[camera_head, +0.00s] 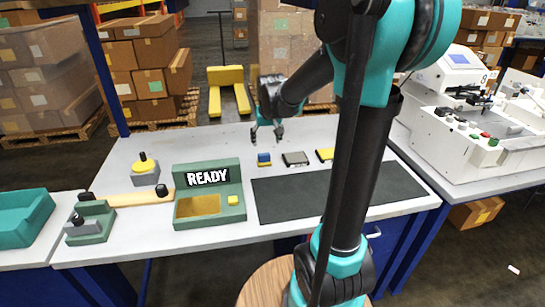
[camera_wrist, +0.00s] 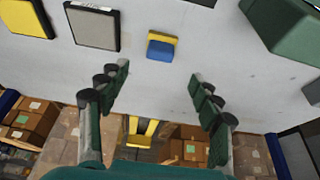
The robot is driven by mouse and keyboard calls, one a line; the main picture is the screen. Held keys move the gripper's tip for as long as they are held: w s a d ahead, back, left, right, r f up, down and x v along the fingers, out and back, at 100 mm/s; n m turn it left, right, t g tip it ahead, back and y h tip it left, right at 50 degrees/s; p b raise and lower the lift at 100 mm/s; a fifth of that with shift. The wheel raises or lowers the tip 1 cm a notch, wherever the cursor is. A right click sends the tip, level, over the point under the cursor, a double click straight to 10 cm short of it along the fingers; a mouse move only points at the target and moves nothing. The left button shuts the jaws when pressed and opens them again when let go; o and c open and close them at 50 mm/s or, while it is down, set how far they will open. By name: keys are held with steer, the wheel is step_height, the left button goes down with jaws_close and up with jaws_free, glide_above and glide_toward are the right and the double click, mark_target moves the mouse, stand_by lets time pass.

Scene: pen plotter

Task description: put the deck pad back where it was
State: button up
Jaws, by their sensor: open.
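No item is labelled as the deck pad, and I cannot tell which one it is. Three small flat items lie in a row at the back of the bench: a blue-and-yellow block (camera_head: 264,159), a grey pad with a dark edge (camera_head: 295,159) and a yellow pad (camera_head: 325,155), partly hidden by my arm. My gripper (camera_head: 266,136) is open and empty above the bench, behind the blue-and-yellow block. In the wrist view, that block (camera_wrist: 162,46) lies beyond my open fingertips (camera_wrist: 160,76), roughly between them. The grey pad (camera_wrist: 93,24) and yellow pad (camera_wrist: 26,18) are to its left.
A dark mat (camera_head: 287,205) covers the bench front, partly behind my arm. Left of it stand a green READY unit (camera_head: 220,179) with a yellow recess, a yellow-knobbed grey block (camera_head: 146,177) and a green stamp-like device (camera_head: 91,222). A white machine (camera_head: 460,125) stands right.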

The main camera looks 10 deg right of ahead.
steer(key=s+d+f, duration=0.1)
steer(key=s+f, duration=0.2)
steer(key=s, duration=0.5)
steer(key=s+d+f, duration=0.1)
steer(key=s+f, duration=0.3)
steer(key=s, duration=0.4)
steer(key=s+d+f, duration=0.1)
steer(key=s+f, duration=0.3)
steer(key=s, duration=0.5)
steer(key=shift+s+d, duration=0.1)
steer(key=shift+d, duration=0.3)
